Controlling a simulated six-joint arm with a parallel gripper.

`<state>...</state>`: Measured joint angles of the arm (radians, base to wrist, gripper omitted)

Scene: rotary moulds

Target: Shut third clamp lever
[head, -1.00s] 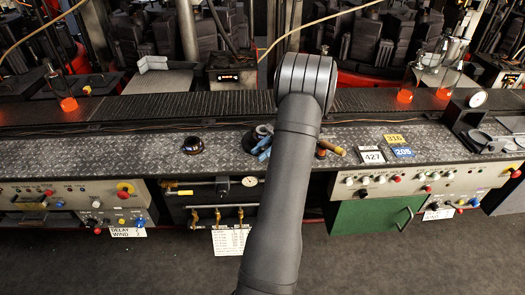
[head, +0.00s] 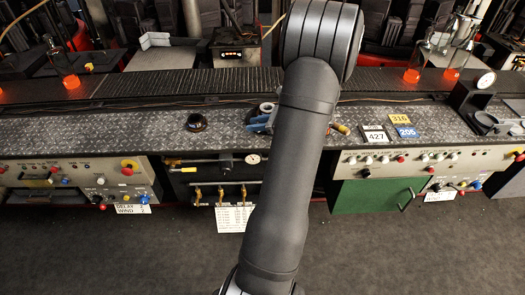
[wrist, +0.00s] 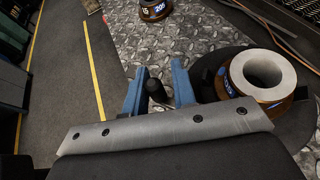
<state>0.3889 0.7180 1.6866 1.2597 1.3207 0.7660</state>
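In the wrist view my gripper (wrist: 157,92) has two blue fingers standing apart. A dark, round-ended knob (wrist: 155,90) shows between them, with gaps on both sides; it may be the end of a clamp lever, but I cannot tell which one. A mould (wrist: 265,72) with a grey ring top and brass-coloured base stands just right of the fingers on a dark round plate (wrist: 220,62). Another numbered mould (wrist: 154,8) is at the top edge. In the head view my arm hides most of this place; a small blue part (head: 260,122) shows beside it.
The patterned metal bench top (head: 100,133) carries a dark round piece (head: 197,122) and number plates (head: 376,135) right of my arm. A conveyor (head: 150,85) with glowing orange bottles (head: 412,75) runs behind. Control panels (head: 435,160) line the front.

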